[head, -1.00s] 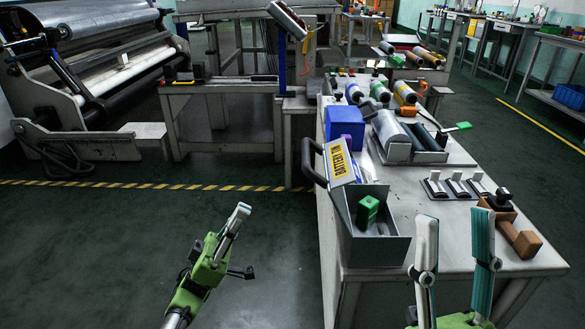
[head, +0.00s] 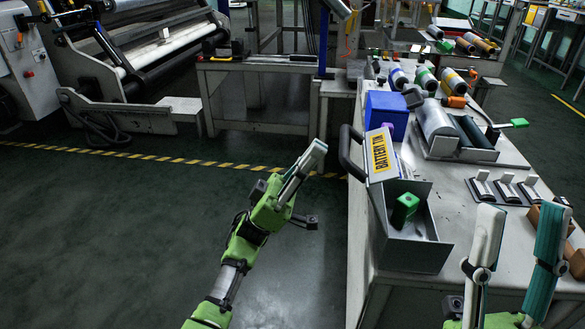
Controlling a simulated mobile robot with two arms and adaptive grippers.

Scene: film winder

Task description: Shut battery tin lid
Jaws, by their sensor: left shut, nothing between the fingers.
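The battery tin (head: 418,256) is a grey metal box at the near left edge of the table. Its lid (head: 382,155), with a yellow "BATTERY TIN" label, stands open and tilted up at the tin's back left. A dark curved handle (head: 347,155) sticks out on the lid's left. A green block (head: 405,209) is inside the tin. My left gripper (head: 314,155) is shut and empty, in the air left of the lid and apart from it. My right gripper (head: 522,220) is open and empty, right of the tin, in front of the table's near part.
A blue box (head: 387,113) stands just behind the lid. A roller tray (head: 470,150), several small levers (head: 507,191) and a brown part (head: 575,262) are on the table (head: 455,215). The floor left of the table is clear.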

